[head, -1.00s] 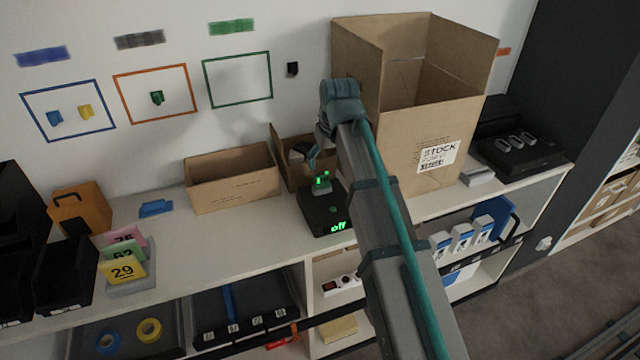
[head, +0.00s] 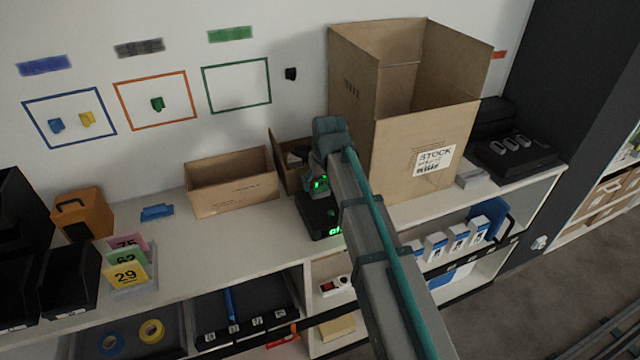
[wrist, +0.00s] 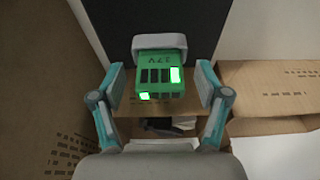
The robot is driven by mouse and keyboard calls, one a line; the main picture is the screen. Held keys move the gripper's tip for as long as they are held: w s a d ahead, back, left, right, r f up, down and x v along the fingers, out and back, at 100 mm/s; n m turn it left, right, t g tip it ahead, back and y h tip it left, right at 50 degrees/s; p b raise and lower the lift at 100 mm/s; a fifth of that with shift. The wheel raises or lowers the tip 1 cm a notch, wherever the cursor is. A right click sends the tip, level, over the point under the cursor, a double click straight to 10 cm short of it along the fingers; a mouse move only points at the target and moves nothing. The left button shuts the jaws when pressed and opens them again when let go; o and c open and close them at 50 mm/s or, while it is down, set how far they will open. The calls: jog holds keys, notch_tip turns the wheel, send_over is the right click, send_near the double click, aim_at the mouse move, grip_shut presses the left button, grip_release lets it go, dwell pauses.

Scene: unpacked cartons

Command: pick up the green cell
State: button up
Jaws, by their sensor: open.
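The green cell (wrist: 160,72) shows in the wrist view, marked 3.7V, with dark slots and bright green lit patches. It sits against a grey block (wrist: 159,41) over a black unit. In the head view the cell (head: 320,183) is partly covered by my gripper, above the black unit (head: 318,219) with a green lit display. My gripper (wrist: 160,82) is open, one finger on each side of the cell, with a visible gap at both sides. The contact between cell and unit is hidden.
A tall open carton (head: 420,150) marked STOCK stands close on the right of my gripper. A small open carton (head: 290,165) is just behind the unit, and a low open carton (head: 235,195) is to the left. Bare shelf top (head: 200,240) lies front left.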

jog(key=shift+f, duration=0.1)
grip_shut()
dwell(0.4)
jog(key=shift+w+r, duration=0.1)
jog(key=shift+r, duration=0.75)
jog(key=s+a+r+b, duration=0.1)
jog(key=s+r+b, duration=0.4)
jog(key=s+r, duration=0.6)
jog(key=s, duration=0.3)
jog(key=shift+r, duration=0.2)
